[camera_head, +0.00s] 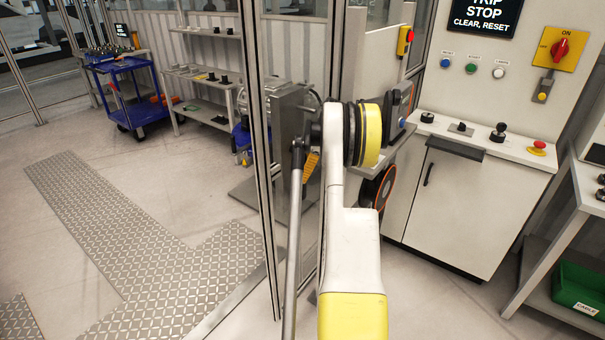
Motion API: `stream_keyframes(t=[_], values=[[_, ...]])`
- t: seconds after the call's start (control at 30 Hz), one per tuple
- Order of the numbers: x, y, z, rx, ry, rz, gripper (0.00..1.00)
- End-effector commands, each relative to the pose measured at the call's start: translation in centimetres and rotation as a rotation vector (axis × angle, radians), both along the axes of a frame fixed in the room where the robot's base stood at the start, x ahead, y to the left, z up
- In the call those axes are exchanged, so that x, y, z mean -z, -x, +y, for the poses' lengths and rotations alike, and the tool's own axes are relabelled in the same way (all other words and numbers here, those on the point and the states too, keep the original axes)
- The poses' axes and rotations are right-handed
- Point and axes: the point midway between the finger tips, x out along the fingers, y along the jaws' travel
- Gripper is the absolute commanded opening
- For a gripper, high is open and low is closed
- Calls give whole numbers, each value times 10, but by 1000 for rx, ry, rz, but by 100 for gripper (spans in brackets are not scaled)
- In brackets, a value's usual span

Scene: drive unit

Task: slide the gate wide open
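Upright aluminium frame posts (262,180) of the guard fence stand just left of my arm. They appear to belong to the gate, but I cannot tell which post is the gate's edge and which is fixed. My white and yellow arm reaches up through the middle of the view, in front of part of the frame. A dark part beside my wrist, close to the posts, may be my gripper (303,146). Its fingers cannot be made out, and I cannot tell whether it touches the gate. A slanting grey rod (294,250) runs down from there.
A white control cabinet (465,190) with buttons and a red knob switch (561,47) stands right. A shelf with a green bin (579,288) is at far right. A blue cart (130,92) and shelves (205,85) stand back left. The left floor with tread plates (130,245) is clear.

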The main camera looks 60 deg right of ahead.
Motion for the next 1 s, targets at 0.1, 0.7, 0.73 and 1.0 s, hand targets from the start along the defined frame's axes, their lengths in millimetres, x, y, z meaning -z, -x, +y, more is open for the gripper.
stream_keyframes(t=[0.1, 0.7, 0.73, 1.0], values=[[-9, 3, -2, 1, 0, 0, 45], [-109, 38, -22, -1, 0, -3, 45], [-110, 38, -22, -1, 0, -3, 45], [-111, 38, -22, -1, 0, -3, 45]])
